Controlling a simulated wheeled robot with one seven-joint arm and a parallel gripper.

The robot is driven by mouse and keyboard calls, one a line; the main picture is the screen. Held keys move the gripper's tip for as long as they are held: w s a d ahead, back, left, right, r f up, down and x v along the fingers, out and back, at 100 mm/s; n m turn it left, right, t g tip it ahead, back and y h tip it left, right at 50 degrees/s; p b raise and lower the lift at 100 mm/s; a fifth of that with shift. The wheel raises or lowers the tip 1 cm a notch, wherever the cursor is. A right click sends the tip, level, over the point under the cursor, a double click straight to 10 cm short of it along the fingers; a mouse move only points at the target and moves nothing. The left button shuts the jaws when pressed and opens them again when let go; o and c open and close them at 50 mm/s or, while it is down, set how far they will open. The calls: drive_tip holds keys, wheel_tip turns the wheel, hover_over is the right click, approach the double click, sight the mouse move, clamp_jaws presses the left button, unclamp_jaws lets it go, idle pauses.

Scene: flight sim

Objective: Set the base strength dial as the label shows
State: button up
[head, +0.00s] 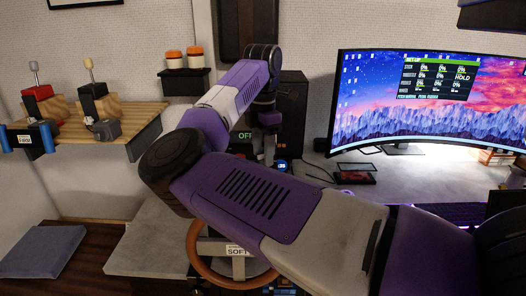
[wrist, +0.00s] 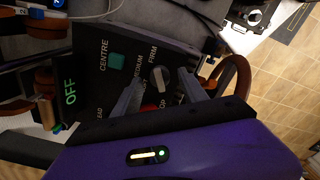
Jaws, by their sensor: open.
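In the wrist view, a black panel holds a round grey-white dial (wrist: 158,82), with the words MEDIUM and FIRM beside it. Another word is partly hidden by a finger. The dial's light bar runs roughly up and down in the picture; I cannot tell which word it marks. My gripper (wrist: 161,76) is open, its two grey fingers on either side of the dial in the picture. I cannot tell whether they touch it. In the head view, a white label (head: 237,251) reading SOFT sits at the brown wheel. My arm hides the dial there.
A green button (wrist: 117,61) marked CENTRE and a green OFF sign (wrist: 70,91) are near the dial. A red part (wrist: 150,108) lies between the fingers. The brown wheel (head: 193,252) stands below my arm. A curved monitor (head: 430,100) is at right, and levers on a wooden shelf (head: 140,140) at left.

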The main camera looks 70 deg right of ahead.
clamp_jaws()
